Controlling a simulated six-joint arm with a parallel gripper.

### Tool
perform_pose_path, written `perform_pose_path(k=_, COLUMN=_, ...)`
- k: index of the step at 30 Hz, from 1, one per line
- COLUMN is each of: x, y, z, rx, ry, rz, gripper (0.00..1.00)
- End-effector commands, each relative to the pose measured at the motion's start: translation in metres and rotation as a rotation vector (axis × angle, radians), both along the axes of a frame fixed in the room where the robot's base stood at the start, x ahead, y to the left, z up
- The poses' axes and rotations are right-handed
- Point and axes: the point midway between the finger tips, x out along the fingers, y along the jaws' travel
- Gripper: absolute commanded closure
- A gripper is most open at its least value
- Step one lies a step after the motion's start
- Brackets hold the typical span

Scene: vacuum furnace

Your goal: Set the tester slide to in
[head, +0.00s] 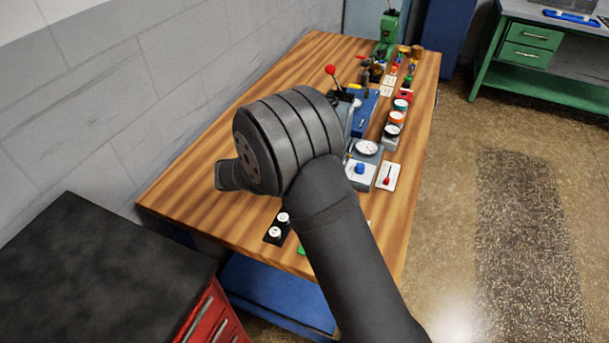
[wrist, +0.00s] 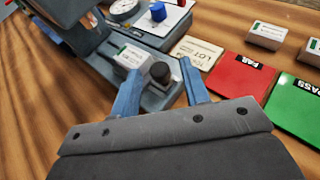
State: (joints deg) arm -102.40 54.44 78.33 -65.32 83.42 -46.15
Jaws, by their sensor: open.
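In the wrist view, the tester (wrist: 152,98) is a grey device at the upper left with a low tray part reaching toward my gripper. A dark round knob (wrist: 160,73), which looks like the slide's handle, stands on this part. A small white labelled block (wrist: 131,57) sits beside the knob. My gripper (wrist: 160,69) is open, with one blue finger on each side of the knob. I cannot tell whether either finger touches it.
Right of the tester in the wrist view lie a LOT card (wrist: 197,52), a red FAIL pad (wrist: 240,68) and a green PASS pad (wrist: 297,102). White labelled blocks (wrist: 266,36) lie beyond. A dial gauge (wrist: 124,8) and a blue knob (wrist: 158,12) stand behind.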

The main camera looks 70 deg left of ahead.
Motion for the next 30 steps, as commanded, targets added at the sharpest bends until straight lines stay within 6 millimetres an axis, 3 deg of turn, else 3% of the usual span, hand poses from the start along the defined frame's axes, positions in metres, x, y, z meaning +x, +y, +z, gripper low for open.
perform_pose_path(k=4, x=0.0, y=0.0, z=0.0, rx=0.0, ry=0.0, rz=0.0, gripper=0.62)
perform_pose_path(k=10, x=0.0, y=0.0, z=0.0, rx=0.0, ry=0.0, rz=0.0, gripper=1.0)
perform_pose_path(k=16, x=0.002, y=0.003, z=0.0, rx=0.001, ry=0.0, rz=-0.001, gripper=1.0)
perform_pose_path(k=24, x=0.039, y=0.039, z=-0.001, rx=0.001, ry=0.001, rz=-0.003, gripper=1.0)
perform_pose_path(k=30, x=0.049, y=0.05, z=0.0, rx=0.0, ry=0.001, rz=0.0, gripper=1.0)
